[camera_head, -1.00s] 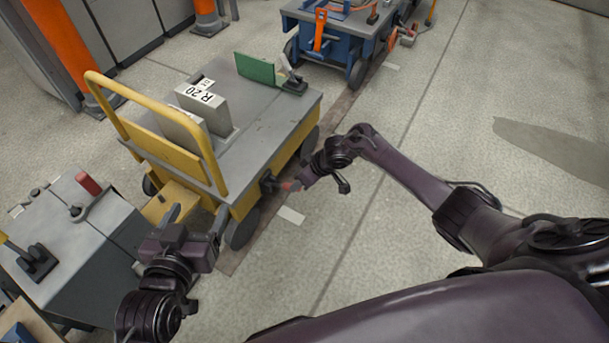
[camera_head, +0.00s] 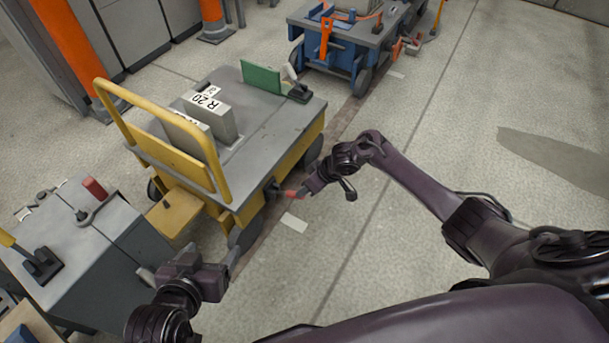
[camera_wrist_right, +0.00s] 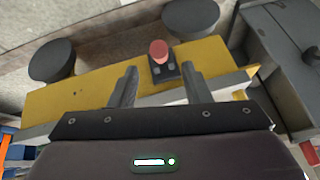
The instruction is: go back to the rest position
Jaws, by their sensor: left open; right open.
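My left gripper (camera_head: 190,260) is open and empty, over the floor between the grey cabinet and the yellow cart (camera_head: 228,215). My right gripper (camera_head: 305,190) is at the cart's near side, close to a red knob (camera_head: 293,195). In the right wrist view, my right gripper (camera_wrist_right: 160,78) is open, with its two fingers apart. The red knob (camera_wrist_right: 159,50) on a dark base shows beyond the gap between the fingers, on the yellow side of the cart. Nothing is held in either gripper. Whether the right fingers touch the cart cannot be told.
The cart carries grey blocks (camera_head: 222,122) and a green plate (camera_head: 262,78). A grey cabinet (camera_head: 85,255) with a red handle stands at the left. A blue cart (camera_head: 340,48) stands at the back. The floor (camera_head: 430,230) at the right is clear.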

